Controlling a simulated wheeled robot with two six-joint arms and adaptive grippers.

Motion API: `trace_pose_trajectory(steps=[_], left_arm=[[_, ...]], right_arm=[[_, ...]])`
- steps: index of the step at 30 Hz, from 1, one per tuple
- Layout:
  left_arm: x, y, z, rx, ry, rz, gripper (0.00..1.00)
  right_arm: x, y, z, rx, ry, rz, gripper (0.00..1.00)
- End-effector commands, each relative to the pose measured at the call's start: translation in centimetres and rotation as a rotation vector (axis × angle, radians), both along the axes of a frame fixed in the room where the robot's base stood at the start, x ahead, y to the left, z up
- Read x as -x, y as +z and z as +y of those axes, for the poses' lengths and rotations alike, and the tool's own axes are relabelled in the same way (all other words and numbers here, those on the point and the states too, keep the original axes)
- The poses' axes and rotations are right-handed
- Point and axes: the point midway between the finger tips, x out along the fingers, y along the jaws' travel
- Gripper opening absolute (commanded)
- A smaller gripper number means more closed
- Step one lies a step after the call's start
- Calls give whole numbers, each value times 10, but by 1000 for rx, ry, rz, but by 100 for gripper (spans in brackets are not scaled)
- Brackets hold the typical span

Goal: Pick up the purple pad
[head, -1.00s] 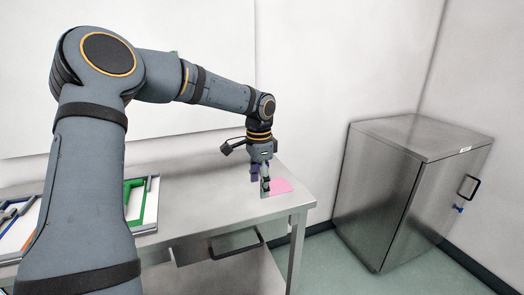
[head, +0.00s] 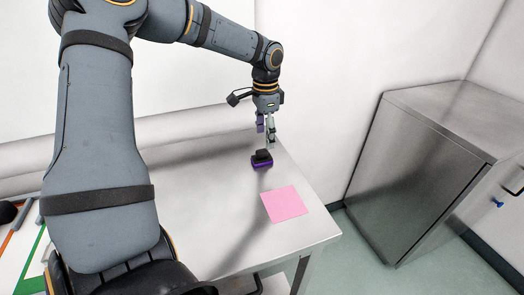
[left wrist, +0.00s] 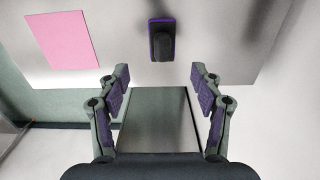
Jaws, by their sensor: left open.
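The purple pad (head: 262,160) is a small block with a purple base and a black top. It lies on the metal table near its far edge. It also shows in the left wrist view (left wrist: 162,40), at the top middle, beyond the fingertips. My left gripper (head: 266,138) is above the pad in the head view, pointing down. In the left wrist view its two purple-lined fingers (left wrist: 160,75) are apart with nothing between them. The pad appears apart from the fingers. My right gripper is in neither view.
A pink square sheet (head: 285,204) lies flat on the steel table (head: 200,170), near the pad. A metal cabinet (head: 420,170) stands on the floor at the right. A white board with coloured strips (head: 25,255) is at the left.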

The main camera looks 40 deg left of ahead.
Motion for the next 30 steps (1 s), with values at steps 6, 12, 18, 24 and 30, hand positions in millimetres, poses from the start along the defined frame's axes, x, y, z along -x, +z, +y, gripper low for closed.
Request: trace_pose_trajectory(steps=[6, 12, 18, 24, 30], left_arm=[[0, -23, 0, 0, -1, 1, 66], [4, -37, 3, 2, 0, 3, 66], [9, -69, 6, -1, 0, 3, 66], [8, -75, 6, 0, 0, -1, 66], [8, -75, 6, -1, 0, 0, 51]], right_arm=[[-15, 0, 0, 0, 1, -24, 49], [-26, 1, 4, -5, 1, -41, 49], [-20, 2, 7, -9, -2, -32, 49], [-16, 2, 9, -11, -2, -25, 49], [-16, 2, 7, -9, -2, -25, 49]])
